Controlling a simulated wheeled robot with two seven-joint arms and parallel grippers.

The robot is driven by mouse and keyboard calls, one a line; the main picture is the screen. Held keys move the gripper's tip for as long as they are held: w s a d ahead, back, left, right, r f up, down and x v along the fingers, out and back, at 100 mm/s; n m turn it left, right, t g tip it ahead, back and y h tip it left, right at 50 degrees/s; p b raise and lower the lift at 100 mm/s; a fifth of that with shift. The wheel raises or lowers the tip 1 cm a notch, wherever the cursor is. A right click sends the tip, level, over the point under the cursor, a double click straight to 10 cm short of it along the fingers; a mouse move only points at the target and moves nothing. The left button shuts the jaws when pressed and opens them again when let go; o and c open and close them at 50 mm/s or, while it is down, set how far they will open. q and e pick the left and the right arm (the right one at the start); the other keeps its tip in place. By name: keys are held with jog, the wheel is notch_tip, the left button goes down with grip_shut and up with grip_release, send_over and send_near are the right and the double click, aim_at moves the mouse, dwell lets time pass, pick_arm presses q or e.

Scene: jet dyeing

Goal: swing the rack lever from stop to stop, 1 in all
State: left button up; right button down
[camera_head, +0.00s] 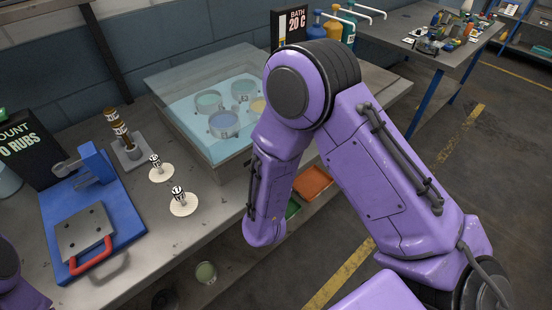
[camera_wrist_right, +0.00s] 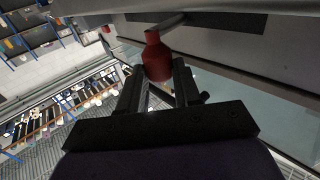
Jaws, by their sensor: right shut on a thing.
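In the right wrist view, the red grip (camera_wrist_right: 157,58) of the rack lever sits between the two dark fingers of my right gripper (camera_wrist_right: 157,80), which is shut on it. A grey rod (camera_wrist_right: 167,24) runs from the grip toward a pale surface. In the head view my purple right arm covers the lever and my right gripper. The clear-walled bath (camera_head: 180,66) stands behind the arm, with several round pots (camera_head: 224,123) in bluish liquid. My left gripper is out of view.
A blue rub tester with a red handle (camera_head: 90,256) stands at left on the bench. Two white discs (camera_head: 184,203) and a post with brown bands (camera_head: 120,132) stand between it and the bath. A cluttered table (camera_head: 440,45) is at the back right.

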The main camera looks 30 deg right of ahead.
jog(key=c, duration=0.8)
grip_release()
jog(key=shift+s+a, duration=0.15)
jog(key=b+v, duration=0.2)
jog(key=v, duration=0.8)
